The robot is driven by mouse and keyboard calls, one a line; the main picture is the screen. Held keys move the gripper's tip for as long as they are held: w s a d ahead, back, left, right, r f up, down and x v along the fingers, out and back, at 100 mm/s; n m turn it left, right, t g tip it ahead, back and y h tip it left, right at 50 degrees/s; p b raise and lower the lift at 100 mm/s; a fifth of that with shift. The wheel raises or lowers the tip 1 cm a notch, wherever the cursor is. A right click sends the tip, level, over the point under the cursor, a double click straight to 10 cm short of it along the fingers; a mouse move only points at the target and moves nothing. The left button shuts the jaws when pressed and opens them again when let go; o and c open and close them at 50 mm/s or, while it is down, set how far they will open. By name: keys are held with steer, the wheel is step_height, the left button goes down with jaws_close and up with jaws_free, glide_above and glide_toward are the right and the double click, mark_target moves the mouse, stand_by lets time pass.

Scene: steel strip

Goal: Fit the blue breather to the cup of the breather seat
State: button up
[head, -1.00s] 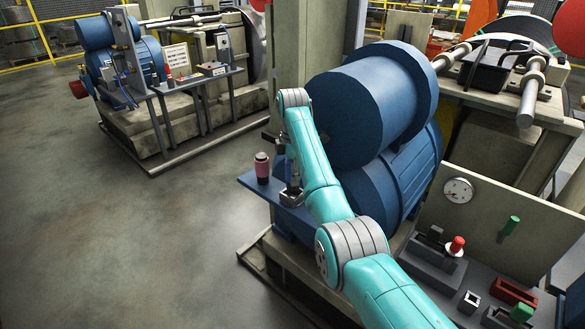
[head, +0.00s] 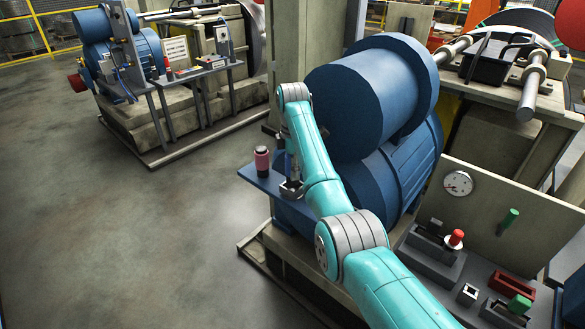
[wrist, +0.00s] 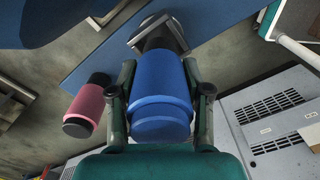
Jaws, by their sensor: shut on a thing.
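The blue breather (wrist: 160,95) is in the middle of the wrist view. My gripper (wrist: 159,66) has one finger on each side of it and is shut on it. The dark grey breather seat (wrist: 158,32) shows just beyond the breather's far end. The breather overlaps the seat's cup in this view, so I cannot tell whether they touch. In the head view the seat (head: 291,189) stands on the blue shelf beside my arm. My forearm mostly hides the gripper and breather there.
A pink cylinder with dark ends (head: 262,162) stands on the blue shelf (head: 256,178), left of the seat; it also shows in the wrist view (wrist: 88,108). Big blue motor drums (head: 370,105) rise close to the right of my arm. Open floor lies left of the shelf.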

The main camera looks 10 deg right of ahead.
steer(key=shift+f, duration=2.05)
stand_by(0.5)
steer(key=o, duration=1.3)
steer(key=shift+r, duration=3.75)
